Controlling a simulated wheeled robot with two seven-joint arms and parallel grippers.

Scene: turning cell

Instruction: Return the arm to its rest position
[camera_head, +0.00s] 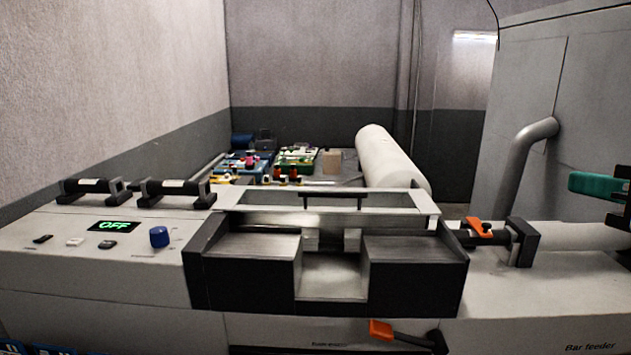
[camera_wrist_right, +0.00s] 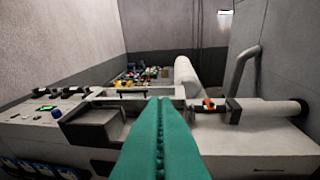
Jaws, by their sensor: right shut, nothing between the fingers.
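My right gripper (camera_head: 592,184) shows at the right edge of the head view, its green fingers level and pointing left, in front of the grey machine cabinet. In the right wrist view its two green fingers (camera_wrist_right: 160,103) lie together with nothing between them. The gripper is held apart from the bench and touches nothing that I can see. Most of the right arm is outside the head view. My left gripper is in neither view.
A grey machine bench with a dark vise-like block (camera_head: 415,265) fills the middle. A green OFF display (camera_head: 114,226) and a blue knob (camera_head: 159,237) are at left. A grey pipe (camera_head: 525,155) bends down the cabinet (camera_head: 590,90).

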